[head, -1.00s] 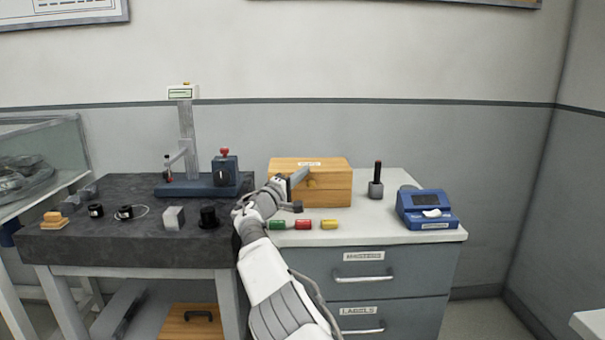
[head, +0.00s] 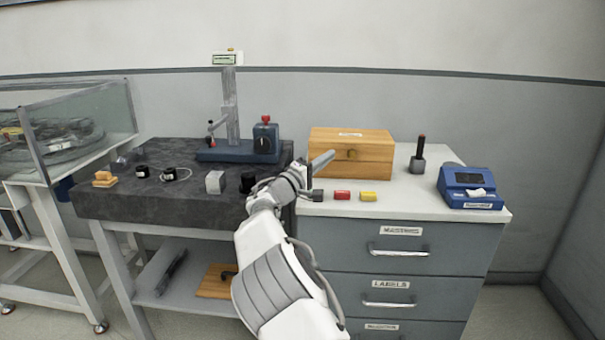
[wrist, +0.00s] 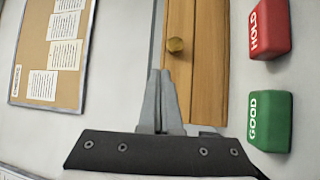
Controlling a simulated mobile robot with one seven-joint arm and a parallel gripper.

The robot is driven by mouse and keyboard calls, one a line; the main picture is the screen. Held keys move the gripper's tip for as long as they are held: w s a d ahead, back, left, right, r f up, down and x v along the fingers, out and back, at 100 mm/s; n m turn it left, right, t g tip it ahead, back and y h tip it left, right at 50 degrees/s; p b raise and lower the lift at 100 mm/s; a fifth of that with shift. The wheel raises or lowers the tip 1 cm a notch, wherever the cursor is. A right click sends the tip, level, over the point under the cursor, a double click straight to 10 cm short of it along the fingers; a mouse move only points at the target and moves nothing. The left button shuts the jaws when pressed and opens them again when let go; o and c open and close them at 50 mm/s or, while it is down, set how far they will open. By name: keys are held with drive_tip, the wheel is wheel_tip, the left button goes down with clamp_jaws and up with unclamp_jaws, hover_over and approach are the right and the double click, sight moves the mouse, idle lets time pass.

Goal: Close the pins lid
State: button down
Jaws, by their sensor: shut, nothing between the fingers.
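The wooden pins box (head: 375,170) stands on the white counter with its lid (head: 360,136) down on top. A pale label and a front brass knob show, and the lid looks closed. The box front and knob (wrist: 175,45) also show in the wrist view. My gripper (head: 328,157) is shut and empty, in front of the box's left part. In the wrist view my fingertips (wrist: 160,72) point at the box front, just below the knob in the picture. I cannot tell whether they touch it.
Red (head: 342,195) and yellow (head: 368,197) blocks lie before the box; a green one (wrist: 270,121) shows in the wrist view. A dark-handled tool (head: 418,160) and blue device (head: 470,188) stand right. A dark bench (head: 130,195) with a stand is left.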

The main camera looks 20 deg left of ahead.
drive_tip(key=v, duration=0.3)
drive_tip(key=p+v, duration=0.1)
drive_tip(key=v, duration=0.5)
drive_tip(key=shift+s+r, duration=0.15)
drive_tip(key=shift+r, duration=0.2)
drive_tip(key=shift+s, duration=0.15)
drive_tip(key=d+r+m+g+h, duration=0.15)
drive_tip(key=d+m+g, duration=0.3)
drive_tip(key=d, duration=0.95)
drive_tip(key=s+d+m+g+y, duration=0.2)
drive_tip(key=s+d+g, duration=0.3)
drive_tip(key=d, duration=0.6)
drive_tip(key=s+d+m+g+y, duration=0.15)
drive_tip(key=s+d+g, duration=0.25)
drive_tip(key=s+d, duration=0.5)
drive_tip(key=s+d+f+m+t+y, duration=0.2)
drive_tip(key=s+y, duration=0.5)
drive_tip(key=s, duration=1.9)
wheel_tip(320, 180, up, 22)
drive_tip(key=m+g+p, duration=0.1)
drive_tip(key=p, duration=2.1)
drive_tip(key=shift+w+a, duration=0.25)
drive_tip(key=shift+a, duration=0.1)
